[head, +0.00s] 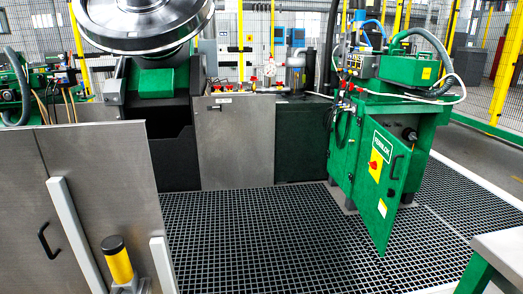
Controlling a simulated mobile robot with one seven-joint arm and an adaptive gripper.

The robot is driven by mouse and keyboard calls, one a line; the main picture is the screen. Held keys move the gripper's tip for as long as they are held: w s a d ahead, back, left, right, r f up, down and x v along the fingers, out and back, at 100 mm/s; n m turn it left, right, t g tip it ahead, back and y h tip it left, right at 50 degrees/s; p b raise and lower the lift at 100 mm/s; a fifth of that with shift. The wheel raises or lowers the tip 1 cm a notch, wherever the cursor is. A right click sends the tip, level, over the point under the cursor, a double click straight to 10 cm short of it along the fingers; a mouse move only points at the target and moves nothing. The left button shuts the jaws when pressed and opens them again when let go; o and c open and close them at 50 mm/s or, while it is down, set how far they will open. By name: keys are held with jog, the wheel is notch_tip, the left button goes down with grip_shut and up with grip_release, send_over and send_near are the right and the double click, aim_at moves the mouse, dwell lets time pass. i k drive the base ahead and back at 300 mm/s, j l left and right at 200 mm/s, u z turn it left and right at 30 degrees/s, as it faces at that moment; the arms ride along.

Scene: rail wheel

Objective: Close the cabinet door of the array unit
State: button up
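The green array unit (341,152) stands at the right on the grated floor, with hoses and valves on top. Its green cabinet door (376,205) stands open, swung out from the body toward the lower right. The door carries a white label, a red switch on a yellow plate (375,166) and a dark handle (396,167) near its free edge. Part of the unit's side shows behind the door's right edge. The cabinet inside is mostly hidden by the door. My gripper does not show in the head view.
Grated floor (260,240) is clear in front of the unit. A grey table corner (503,250) is at the lower right. A metal cabinet (100,180) and a yellow-black bollard (118,262) stand at the left. A big wheel (140,22) hangs at the upper left.

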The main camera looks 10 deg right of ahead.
aim_at(378, 211)
jog(key=i+l+z, duration=0.2)
jog(key=z, duration=0.15)
jog(key=i+l+z, duration=0.1)
jog(key=i+z, duration=0.65)
jog(key=i+l+u, duration=0.25)
jog(key=i+u, duration=0.45)
jog(key=k, duration=0.1)
